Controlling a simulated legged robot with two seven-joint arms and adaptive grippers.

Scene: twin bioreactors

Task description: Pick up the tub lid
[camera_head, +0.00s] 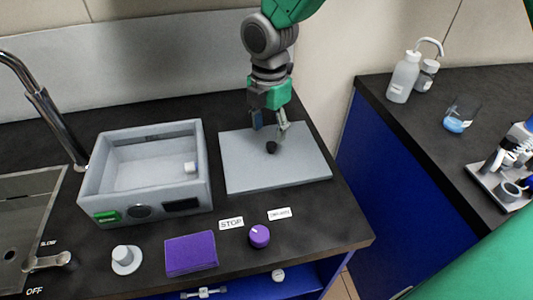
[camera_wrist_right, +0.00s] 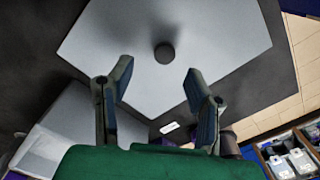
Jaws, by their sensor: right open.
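The tub lid (camera_head: 240,172) is a flat light grey plate with a small round black knob (camera_head: 272,147) at its middle. It lies flat on the dark counter, to the right of the open grey tub (camera_head: 205,165). My right gripper (camera_head: 270,127) points down over the lid, its fingers open close to the knob. In the right wrist view the lid (camera_wrist_right: 110,40) and knob (camera_wrist_right: 164,53) show ahead of the open fingers (camera_wrist_right: 157,75), with nothing between them. Exact height above the knob is hard to tell. My left gripper is not in view.
The tub carries a green switch (camera_head: 106,216) on its front. A purple block (camera_head: 190,254), a purple dial (camera_head: 259,236) and a white knob (camera_head: 126,259) sit along the counter front. A sink and tap (camera_head: 45,105) are left. Bottles and a beaker (camera_head: 461,117) stand on the right counter.

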